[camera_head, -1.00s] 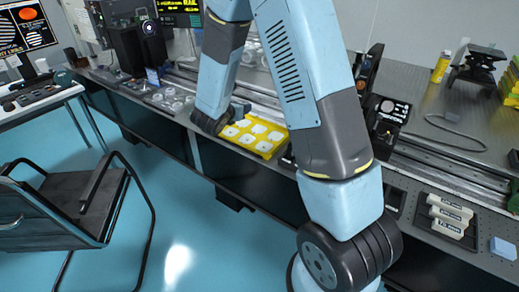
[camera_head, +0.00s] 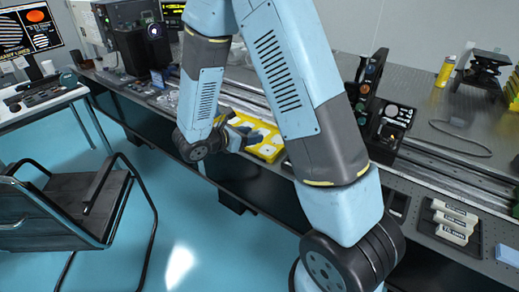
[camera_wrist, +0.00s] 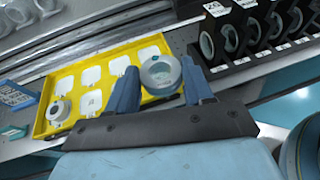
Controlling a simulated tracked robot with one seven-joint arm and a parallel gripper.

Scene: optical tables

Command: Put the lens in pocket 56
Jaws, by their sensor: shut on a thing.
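The lens (camera_wrist: 161,75), a round piece in a pale ring mount, sits between the two blue fingers of my gripper (camera_wrist: 160,88) in the wrist view. The fingers are shut on it, over the right part of a yellow tray (camera_wrist: 47,84). In the head view my gripper (camera_head: 240,133) is at the tray (camera_head: 262,152), partly covering it. A black rack (camera_wrist: 247,58) at the upper right of the wrist view has several slots with round optics and white number labels. No label reading 56 can be made out.
The yellow tray has several white square pads, and another ringed piece (camera_wrist: 60,110) sits at its left. A small blue box (camera_wrist: 14,95) lies left of the tray. Rails run behind it. In the head view, a black tray with labelled white blocks (camera_head: 453,220) is at right.

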